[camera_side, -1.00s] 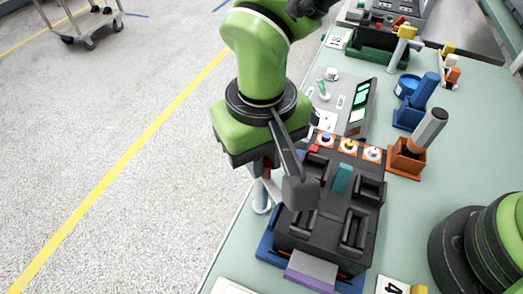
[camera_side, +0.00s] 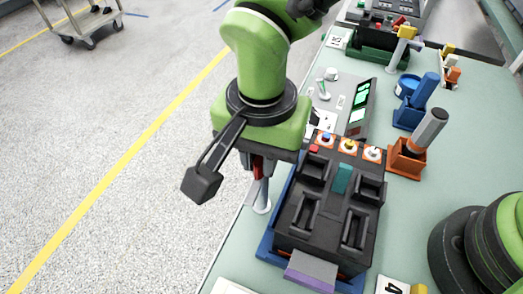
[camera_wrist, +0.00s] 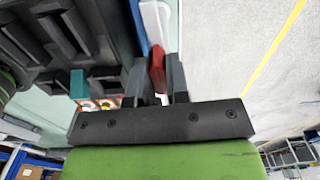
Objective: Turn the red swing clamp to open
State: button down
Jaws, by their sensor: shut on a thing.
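The red swing clamp (camera_side: 258,170) is at the left edge of the black fixture (camera_side: 312,225), above a pale grey post (camera_side: 262,198). In the wrist view its red part (camera_wrist: 157,66) stands between the two dark fingers, with a pale bar (camera_wrist: 154,24) beyond it. My gripper (camera_wrist: 158,80) is shut on the red part. In the side view my gripper (camera_side: 257,174) points down at the clamp, and its body hides the top of the clamp. The fixture's sockets show clear of my gripper.
A panel with green displays (camera_side: 357,115) stands behind the fixture. An orange holder (camera_side: 405,158) with a grey-topped handle and a blue holder (camera_side: 410,115) stand to the right. A purple-grey plate (camera_side: 310,270) is at the fixture's front. Open floor lies left of the table.

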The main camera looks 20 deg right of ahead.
jog(key=shift+m, duration=0.5)
jog(key=c, duration=1.1)
grip_release()
jog(key=shift+r, duration=0.15)
notch_tip(320, 180, up, 10)
jog(key=shift+f, duration=0.1)
